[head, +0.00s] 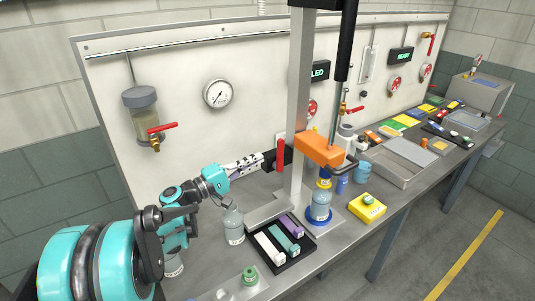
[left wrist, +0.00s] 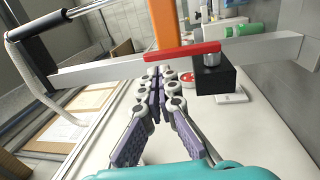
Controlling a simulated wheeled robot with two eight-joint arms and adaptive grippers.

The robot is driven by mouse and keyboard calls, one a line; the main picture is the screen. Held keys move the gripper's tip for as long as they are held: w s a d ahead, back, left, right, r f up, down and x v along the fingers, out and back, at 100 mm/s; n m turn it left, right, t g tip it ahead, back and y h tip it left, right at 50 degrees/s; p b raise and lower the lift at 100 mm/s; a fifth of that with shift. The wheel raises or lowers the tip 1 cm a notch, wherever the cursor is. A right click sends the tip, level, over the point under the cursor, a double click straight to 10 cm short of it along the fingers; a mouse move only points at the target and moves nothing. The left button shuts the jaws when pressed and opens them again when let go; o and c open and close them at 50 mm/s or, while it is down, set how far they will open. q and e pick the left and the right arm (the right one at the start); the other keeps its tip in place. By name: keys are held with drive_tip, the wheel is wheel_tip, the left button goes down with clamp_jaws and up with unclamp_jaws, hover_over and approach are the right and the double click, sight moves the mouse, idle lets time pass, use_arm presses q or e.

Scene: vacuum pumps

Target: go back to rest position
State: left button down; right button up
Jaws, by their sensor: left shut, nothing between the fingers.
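My left arm comes in from the left in the head view, teal and black. Its gripper (head: 255,161) is shut and empty, held above the bench in front of the white back panel. Its tips point right, close to a black block with a red lever (head: 281,156); I cannot tell whether they touch. In the left wrist view the gripper's fingers (left wrist: 158,78) come together with nothing between them, and the red lever (left wrist: 182,51) and black block (left wrist: 213,78) lie beyond. My right gripper is not in view.
A grey post (head: 299,110) with an orange block (head: 320,148) stands right of the gripper. Below are a clear bottle (head: 234,226), a black tray (head: 261,260) with colored pieces and a bottle on a blue base (head: 320,206). A yellow box (head: 367,208) sits near the front edge.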

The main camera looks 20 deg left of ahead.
use_arm(q)
drive_tip(key=v, duration=0.7)
drive_tip(key=s+d+f+m+g+y, duration=0.25)
drive_tip(key=s+d+f+g, duration=0.2)
drive_tip(key=d, duration=0.35)
drive_tip(key=s+d+f+m+g+y, duration=0.25)
drive_tip(key=s+d+f, duration=0.2)
drive_tip(key=d, duration=0.25)
drive_tip(key=s+a+f+m+y, duration=0.1)
drive_tip(key=s+f+y, duration=0.1)
drive_tip(key=s, duration=0.1)
drive_tip(key=s+a+f+m+g+y, duration=0.1)
drive_tip(key=s+f+m+y, duration=0.1)
drive_tip(key=s, duration=0.2)
drive_tip(key=s+a+f+m+y, duration=0.1)
drive_tip(key=s+f+m+y, duration=0.1)
drive_tip(key=s+y, duration=0.1)
drive_tip(key=shift+s+f, duration=0.3)
drive_tip(key=shift+s, duration=0.3)
